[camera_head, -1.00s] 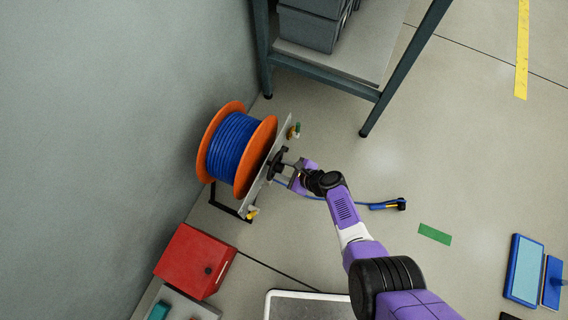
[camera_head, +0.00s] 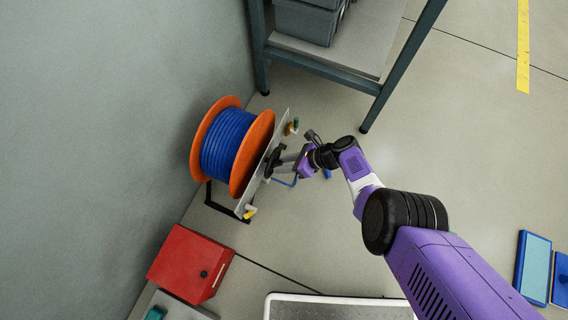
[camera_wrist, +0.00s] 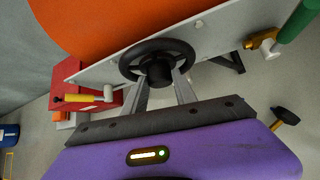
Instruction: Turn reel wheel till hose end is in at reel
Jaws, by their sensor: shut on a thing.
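The reel (camera_head: 230,142) has orange flanges wound with blue hose and stands by the wall. Its black reel wheel (camera_wrist: 158,58) is on the outer face of a grey plate. My gripper (camera_wrist: 160,80) is shut on the wheel's hub, one finger on each side. In the head view my gripper (camera_head: 281,160) meets the wheel, which it partly hides. A short blue hose stretch (camera_head: 284,183) shows below my gripper. A blue piece (camera_head: 327,174) beside my arm looks like part of the hose end, mostly hidden. A black-and-yellow piece (camera_wrist: 286,117) shows at right in the wrist view.
A red box (camera_head: 190,264) is on the floor below the reel. A shelf rack (camera_head: 320,68) with grey bins stands above. A green-handled valve (camera_wrist: 295,25) and a yellow-handled one (camera_wrist: 80,98) flank the wheel. Floor to the right is mostly clear.

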